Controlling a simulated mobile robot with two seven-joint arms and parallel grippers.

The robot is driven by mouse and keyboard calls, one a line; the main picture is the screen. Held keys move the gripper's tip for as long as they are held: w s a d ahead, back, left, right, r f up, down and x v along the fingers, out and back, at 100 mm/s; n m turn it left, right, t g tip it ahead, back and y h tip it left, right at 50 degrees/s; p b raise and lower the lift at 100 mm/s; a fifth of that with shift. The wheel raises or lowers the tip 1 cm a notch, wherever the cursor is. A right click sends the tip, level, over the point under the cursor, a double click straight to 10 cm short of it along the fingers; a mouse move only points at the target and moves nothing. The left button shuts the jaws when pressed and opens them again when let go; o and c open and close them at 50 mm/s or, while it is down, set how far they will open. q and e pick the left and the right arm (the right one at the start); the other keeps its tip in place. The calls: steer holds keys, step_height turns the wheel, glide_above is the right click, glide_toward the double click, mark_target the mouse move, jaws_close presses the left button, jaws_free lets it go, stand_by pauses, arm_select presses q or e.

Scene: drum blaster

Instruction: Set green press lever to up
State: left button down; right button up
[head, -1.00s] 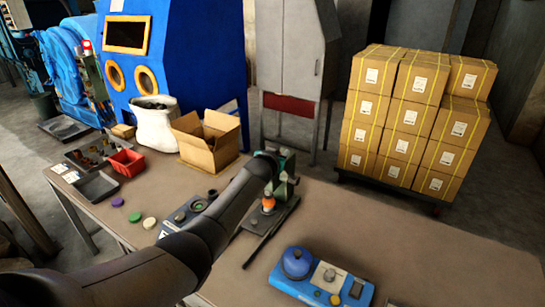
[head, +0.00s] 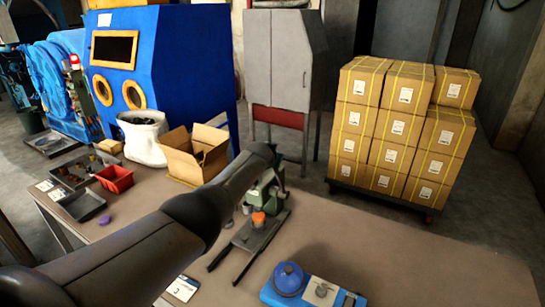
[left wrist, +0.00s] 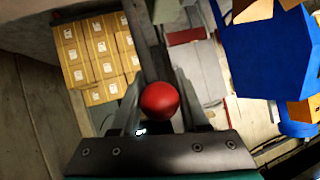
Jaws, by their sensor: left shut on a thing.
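The green press (head: 267,188) stands on the table in the head view, with an orange part (head: 258,218) low at its front and a dark base plate. My left arm crosses in front and hides its upper part and the lever. In the left wrist view, a round red knob (left wrist: 160,101) sits between the fingers of my left gripper (left wrist: 158,88), which is shut on it. The lever behind the knob is mostly hidden, so its angle cannot be told. My right gripper is not in view.
A blue device (head: 290,279) with a round knob is on the table in front. An open cardboard box (head: 195,155), a red bin (head: 115,178) and grey trays are at the back left. Stacked cartons (head: 400,130) stand behind the table. The table's right side is clear.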

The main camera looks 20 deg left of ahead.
arm_select(q)
steer(key=shift+w+r, duration=0.15)
steer(key=shift+r, duration=0.25)
steer(key=c, duration=0.8)
jaws_free()
steer(key=o, duration=0.4)
steer(key=shift+w+f, duration=0.1)
steer(key=shift+f, duration=0.15)
steer(key=shift+c, duration=0.2)
steer(key=p+v, duration=0.3)
steer(key=shift+p+v, duration=0.65)
steer(key=shift+v, duration=0.6)
steer(key=v, duration=1)
